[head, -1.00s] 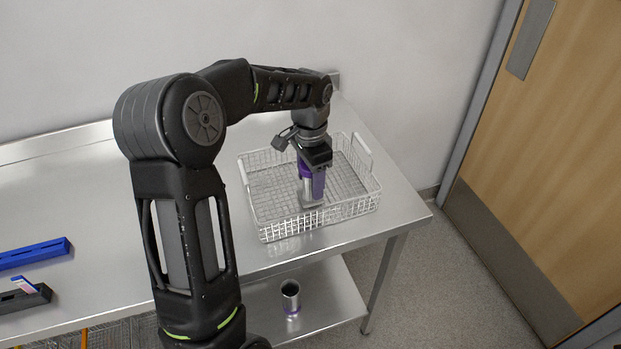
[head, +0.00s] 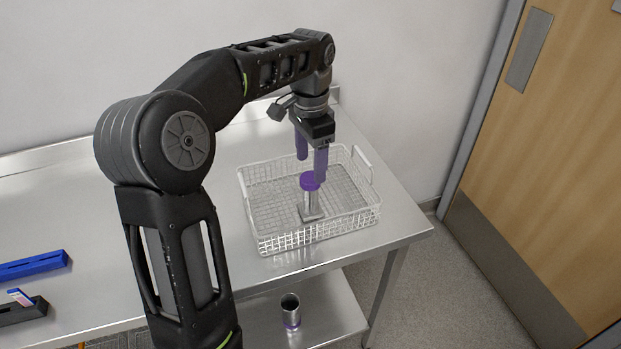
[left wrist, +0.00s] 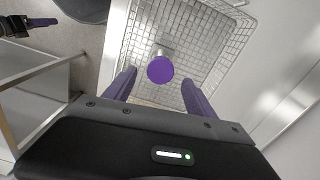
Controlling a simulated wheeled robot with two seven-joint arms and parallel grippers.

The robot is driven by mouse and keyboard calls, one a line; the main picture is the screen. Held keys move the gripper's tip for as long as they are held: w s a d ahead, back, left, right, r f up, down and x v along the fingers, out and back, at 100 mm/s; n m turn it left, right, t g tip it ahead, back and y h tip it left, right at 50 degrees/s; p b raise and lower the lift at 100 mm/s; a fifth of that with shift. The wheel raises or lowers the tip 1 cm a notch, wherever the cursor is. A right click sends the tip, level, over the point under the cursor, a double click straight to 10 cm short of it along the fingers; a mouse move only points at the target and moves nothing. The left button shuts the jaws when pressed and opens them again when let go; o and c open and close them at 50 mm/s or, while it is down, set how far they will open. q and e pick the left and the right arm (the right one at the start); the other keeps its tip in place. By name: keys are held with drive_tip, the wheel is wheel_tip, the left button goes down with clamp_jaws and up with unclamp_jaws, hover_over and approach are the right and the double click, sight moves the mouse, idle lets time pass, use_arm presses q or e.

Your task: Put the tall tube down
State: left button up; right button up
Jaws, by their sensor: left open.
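The tall tube (head: 310,200) is a silver cylinder with a purple cap and a flat square foot. It stands upright inside the wire basket (head: 281,240) on the steel table. My left gripper (head: 311,166) is open above the tube, with its purple fingers apart and clear of the cap. In the left wrist view the purple cap (left wrist: 160,69) lies ahead of and between the two spread fingers (left wrist: 156,92). The right gripper is not clearly shown in the head view.
A metal cup with a purple band (head: 290,311) stands on the lower shelf (head: 335,300). A blue rack (head: 32,265) and a black block (head: 22,312) lie at the table's left. A wooden door is at right.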

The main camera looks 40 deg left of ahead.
use_arm(q)
drive_tip(key=shift+r, duration=1.2)
